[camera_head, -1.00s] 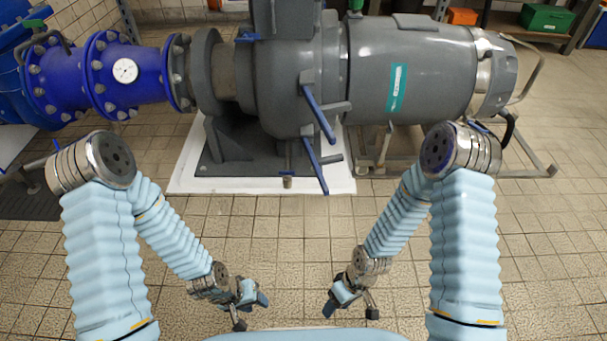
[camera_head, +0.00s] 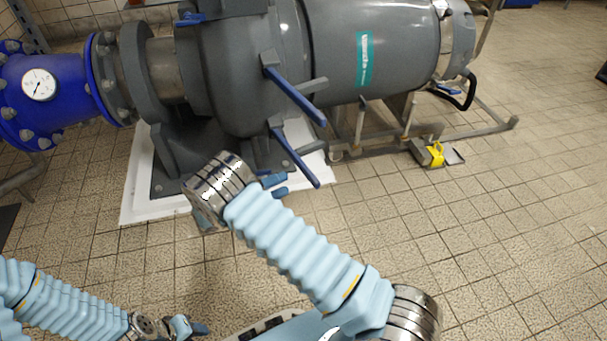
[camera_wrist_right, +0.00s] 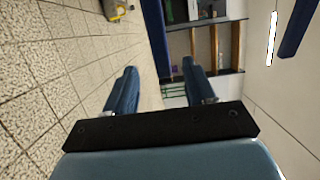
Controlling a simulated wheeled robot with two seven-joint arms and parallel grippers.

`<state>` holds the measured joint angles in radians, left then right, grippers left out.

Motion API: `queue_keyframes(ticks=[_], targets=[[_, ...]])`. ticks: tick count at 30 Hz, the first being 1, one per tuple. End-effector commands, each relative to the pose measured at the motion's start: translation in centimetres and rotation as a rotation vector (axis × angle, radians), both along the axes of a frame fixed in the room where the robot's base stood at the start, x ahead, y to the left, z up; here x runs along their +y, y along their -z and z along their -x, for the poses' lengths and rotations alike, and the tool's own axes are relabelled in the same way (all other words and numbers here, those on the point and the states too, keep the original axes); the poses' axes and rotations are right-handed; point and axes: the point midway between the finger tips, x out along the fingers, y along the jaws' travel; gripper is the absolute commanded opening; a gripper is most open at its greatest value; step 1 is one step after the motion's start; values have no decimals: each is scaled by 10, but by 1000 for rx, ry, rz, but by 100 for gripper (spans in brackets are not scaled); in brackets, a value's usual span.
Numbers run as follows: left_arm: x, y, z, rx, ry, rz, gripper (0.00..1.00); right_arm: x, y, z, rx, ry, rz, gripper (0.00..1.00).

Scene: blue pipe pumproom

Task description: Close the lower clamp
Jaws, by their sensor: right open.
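The lower clamp (camera_head: 295,156) is a blue lever on the grey pump housing, slanting down to the right, standing out from the body. The upper clamp (camera_head: 295,96) is a similar blue lever above it. My right gripper (camera_head: 276,186) is open and empty, left of and just below the lower clamp's free end.
The grey pump (camera_head: 225,70) stands on a white plinth (camera_head: 140,203). A blue pipe flange with a gauge (camera_head: 39,84) is at left. A metal frame (camera_head: 480,130) and a yellow item (camera_head: 437,154) lie at right. The tiled floor in front is clear.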

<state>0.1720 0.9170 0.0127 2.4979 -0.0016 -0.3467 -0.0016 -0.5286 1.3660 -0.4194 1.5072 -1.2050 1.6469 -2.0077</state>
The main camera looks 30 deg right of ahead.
Motion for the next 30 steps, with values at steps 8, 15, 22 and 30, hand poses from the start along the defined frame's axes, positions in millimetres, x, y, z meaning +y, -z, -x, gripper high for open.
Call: queue_keyframes(ticks=[8, 15, 22, 30], targets=[[0, 7, 0, -2, -2, 0, 41, -64, 1, -1, -1, 4, -2, 54], [0, 9, 0, -2, -2, 0, 41, -91, 1, -2, -1, 3, -2, 54], [0, 9, -1, -2, -2, 0, 41, -95, 0, -3, -1, 2, -3, 54], [0, 9, -1, -2, -2, 0, 41, -95, 1, -3, -1, 2, -3, 28]])
